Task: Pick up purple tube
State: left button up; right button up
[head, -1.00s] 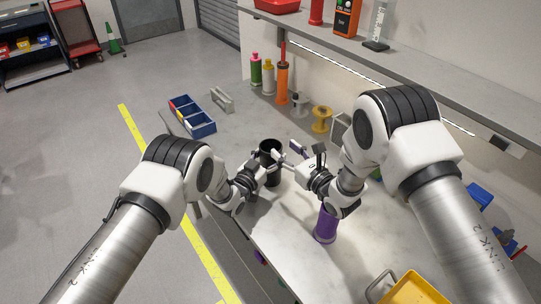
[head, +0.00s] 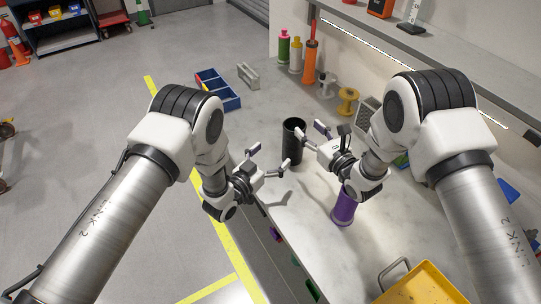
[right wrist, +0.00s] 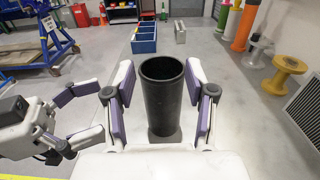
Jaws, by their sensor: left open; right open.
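The purple tube (head: 344,207) stands upright on the workbench in the head view, partly hidden at its top by my right wrist. A black open-topped tube (head: 292,140) stands farther back. My right gripper (head: 311,134) is open beside the black tube. In the right wrist view the black tube (right wrist: 162,100) appears between the right gripper's spread fingers (right wrist: 161,105), with gaps on both sides. My left gripper (head: 270,158) is open and empty, left of the black tube. It also shows at the left of the right wrist view (right wrist: 85,115).
A blue divided bin (head: 218,92) and a grey bracket (head: 248,76) lie at the bench's far left. Bottles, an orange tube (head: 310,62) and spools (head: 347,100) line the back. A yellow tray (head: 420,285) is at the near right. Bench around the purple tube's front is clear.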

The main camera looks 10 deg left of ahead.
aim_at(343, 215)
jog(key=k+j, duration=0.8)
jog(key=k, duration=0.05)
